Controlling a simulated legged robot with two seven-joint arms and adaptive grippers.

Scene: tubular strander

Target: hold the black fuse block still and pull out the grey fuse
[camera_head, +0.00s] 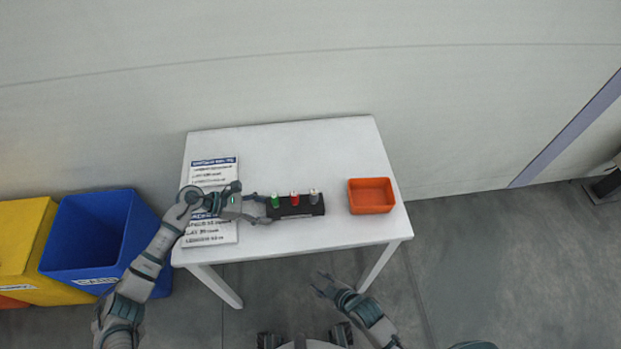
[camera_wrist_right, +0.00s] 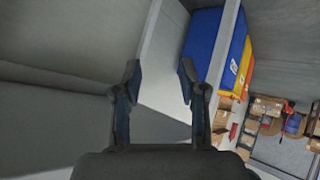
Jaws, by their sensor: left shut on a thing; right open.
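The black fuse block (camera_head: 296,210) lies on the white table near its front middle. A green fuse (camera_head: 275,201), a red fuse (camera_head: 294,199) and the grey fuse (camera_head: 314,196) stand upright in it, with the grey one at the right end. My left gripper (camera_head: 268,208) is shut on the left end of the block. My right gripper (camera_head: 323,285) is open and empty, in front of the table and apart from the block. In the right wrist view its two fingers (camera_wrist_right: 159,82) are spread with nothing between them.
An orange tray (camera_head: 371,209) stands right of the block on the white table (camera_head: 290,150). Printed sheets (camera_head: 214,172) lie at the table's left, partly under my left arm. Blue (camera_head: 100,240) and yellow (camera_head: 24,240) bins stand left of the table. The table's back is clear.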

